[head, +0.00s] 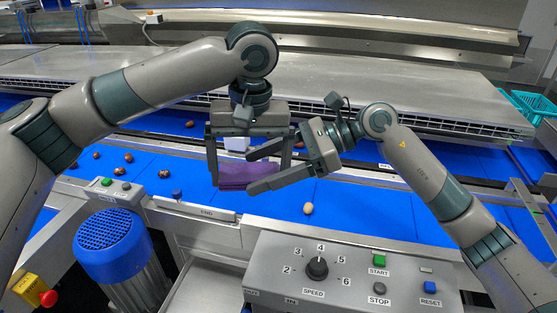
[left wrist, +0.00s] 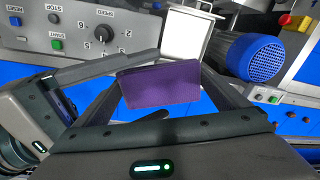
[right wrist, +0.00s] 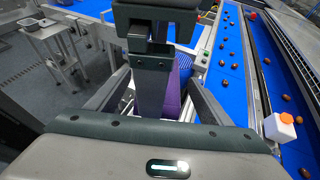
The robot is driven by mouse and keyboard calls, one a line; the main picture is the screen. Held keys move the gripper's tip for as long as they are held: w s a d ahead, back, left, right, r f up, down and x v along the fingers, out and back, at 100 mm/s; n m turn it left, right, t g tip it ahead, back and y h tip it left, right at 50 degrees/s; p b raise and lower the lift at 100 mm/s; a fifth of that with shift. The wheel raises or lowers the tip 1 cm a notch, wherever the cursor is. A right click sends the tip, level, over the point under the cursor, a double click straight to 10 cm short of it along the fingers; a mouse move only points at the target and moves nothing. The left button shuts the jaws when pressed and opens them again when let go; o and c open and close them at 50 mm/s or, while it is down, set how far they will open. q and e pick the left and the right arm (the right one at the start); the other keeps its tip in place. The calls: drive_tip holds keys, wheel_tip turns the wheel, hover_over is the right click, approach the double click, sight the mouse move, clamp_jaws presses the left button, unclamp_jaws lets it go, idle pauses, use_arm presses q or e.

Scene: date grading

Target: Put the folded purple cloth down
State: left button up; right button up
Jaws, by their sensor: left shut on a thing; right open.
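The folded purple cloth (head: 236,177) is between the fingers of my left gripper (head: 250,180), above the blue belt. It also shows as a flat purple block in the left wrist view (left wrist: 162,85). My left gripper is shut on it. My right gripper (head: 258,168) is open, with its fingers pointing left close beside the left gripper and cloth. In the right wrist view the cloth (right wrist: 172,105) is partly hidden behind the left gripper's finger, between the open right fingers. I cannot tell whether the right fingers touch it.
The blue belt (head: 360,210) carries several brown dates and one pale date (head: 308,208). A control panel (head: 345,265) with a speed knob stands in front, and a blue motor (head: 108,240) at front left. A white block with an orange cap (right wrist: 280,125) stands beyond the belt's rail.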

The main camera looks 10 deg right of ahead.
sight(254, 176)
drive_tip(key=shift+a+f, duration=0.15)
drive_tip(key=shift+a, duration=0.2)
drive_tip(key=c, duration=1.1)
use_arm(q)
drive_tip(key=o, duration=1)
drive_tip(key=shift+r, duration=0.2)
drive_tip(key=r, duration=1.1)
drive_tip(key=shift+s+d+r, duration=0.3)
drive_tip(key=shift+d, duration=0.1)
